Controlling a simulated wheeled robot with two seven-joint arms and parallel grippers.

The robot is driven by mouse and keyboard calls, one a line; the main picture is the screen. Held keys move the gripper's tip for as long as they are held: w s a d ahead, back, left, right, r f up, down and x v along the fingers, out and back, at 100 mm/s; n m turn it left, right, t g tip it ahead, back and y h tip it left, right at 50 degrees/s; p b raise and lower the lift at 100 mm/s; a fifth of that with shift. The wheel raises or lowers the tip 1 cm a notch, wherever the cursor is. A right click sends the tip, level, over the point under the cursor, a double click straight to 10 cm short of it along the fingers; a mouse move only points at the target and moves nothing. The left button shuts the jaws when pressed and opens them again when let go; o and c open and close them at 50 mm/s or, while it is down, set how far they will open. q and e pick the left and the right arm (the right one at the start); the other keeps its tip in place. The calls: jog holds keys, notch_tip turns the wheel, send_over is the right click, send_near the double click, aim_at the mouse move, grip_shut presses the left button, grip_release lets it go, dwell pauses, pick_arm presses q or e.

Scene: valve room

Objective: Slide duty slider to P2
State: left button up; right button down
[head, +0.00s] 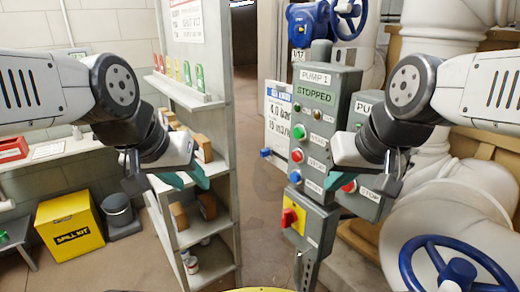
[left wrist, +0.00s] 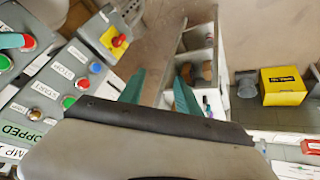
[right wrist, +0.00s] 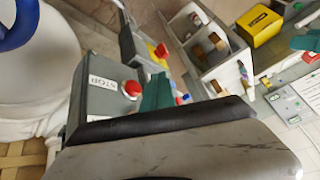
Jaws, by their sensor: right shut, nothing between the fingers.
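The grey pump 1 control panel (head: 329,110) stands right of centre in the head view, with a "STOPPED" display and several coloured buttons. A lower grey box (head: 309,225) with a red and yellow rotary switch (head: 291,217) hangs beneath it. I cannot make out a duty slider or a P2 mark for certain. My left gripper (head: 186,178) is open and empty in front of the shelf, left of the panel; its teal fingers (left wrist: 158,92) stand apart in the left wrist view. My right gripper (head: 342,181) is shut and empty in front of the panel's lower right side, partly hiding the second panel.
A second pump panel (head: 367,104) with a red stop button (head: 349,186) adjoins on the right. White pipes and a blue handwheel (head: 458,270) fill the right side. A shelf unit (head: 190,238) stands left of centre, with a yellow spill kit (head: 70,226) beyond.

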pick_arm(q)
jog(key=w+d+f+n+g+h, duration=0.45)
jog(key=w+d+n, duration=0.2)
jog(key=d, duration=0.35)
jog(key=n+t+h, duration=0.8)
jog(key=n+t, duration=0.1)
jog(key=n, duration=1)
send_near(261, 154)
jog(key=x, duration=1)
jog(key=shift+w+d+r, duration=0.1)
jog(key=shift+w+d, duration=0.1)
jog(key=shift+d, duration=0.05)
grip_shut()
